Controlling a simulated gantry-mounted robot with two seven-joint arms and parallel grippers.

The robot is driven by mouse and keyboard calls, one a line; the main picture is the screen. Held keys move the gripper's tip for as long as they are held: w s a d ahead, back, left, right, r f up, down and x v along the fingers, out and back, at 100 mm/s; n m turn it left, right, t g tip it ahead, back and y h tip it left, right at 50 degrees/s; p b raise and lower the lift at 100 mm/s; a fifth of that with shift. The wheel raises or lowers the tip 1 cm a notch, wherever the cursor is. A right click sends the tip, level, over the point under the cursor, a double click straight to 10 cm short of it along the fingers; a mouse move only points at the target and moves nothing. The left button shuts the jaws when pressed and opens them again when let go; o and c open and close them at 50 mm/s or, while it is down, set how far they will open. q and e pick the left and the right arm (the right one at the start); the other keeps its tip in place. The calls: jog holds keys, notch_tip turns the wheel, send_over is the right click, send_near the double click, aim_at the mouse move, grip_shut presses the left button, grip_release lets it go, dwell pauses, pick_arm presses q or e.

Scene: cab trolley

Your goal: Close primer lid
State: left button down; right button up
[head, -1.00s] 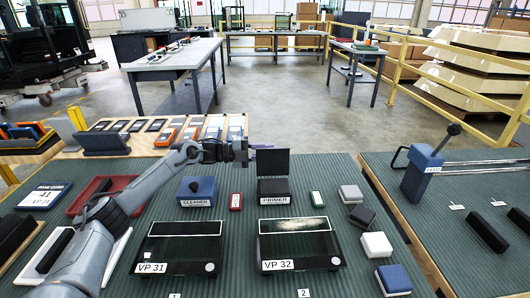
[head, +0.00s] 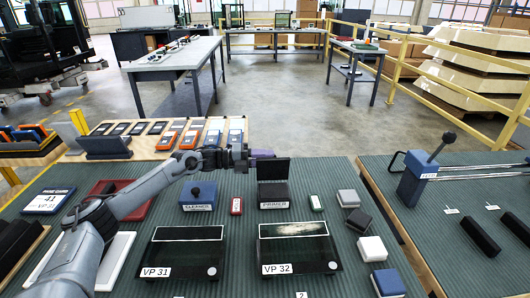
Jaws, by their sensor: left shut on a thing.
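The primer box (head: 273,194) is a dark box labelled PRIMER on the green ribbed mat. Its dark lid (head: 274,171) stands open, roughly upright, at the back of the box. My left gripper (head: 264,154) reaches in from the left at the lid's top left edge. It is shut on the lid there, though the contact is small and partly hidden in the picture. My right gripper is out of view.
A blue cleaner box (head: 198,194) stands left of the primer, with a small red block (head: 237,206) between. A small green-and-white block (head: 316,202) stands to the right. Glass panels VP 31 (head: 180,252) and VP 32 (head: 298,248) lie in front.

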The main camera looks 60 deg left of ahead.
pick_arm(q)
jog(key=m+p, duration=0.1)
jog(key=d+m+p, duration=0.1)
jog(key=shift+s+d+r+p, duration=0.1)
jog(key=shift+s+r+p, duration=0.2)
jog(key=shift+s, duration=0.1)
jog(key=shift+s+d+p, duration=0.15)
jog(key=shift+d+p, duration=0.1)
jog(key=shift+p, duration=0.55)
jog(key=shift+d+f, duration=0.1)
jog(key=shift+d, duration=0.05)
jog(key=shift+s, duration=0.1)
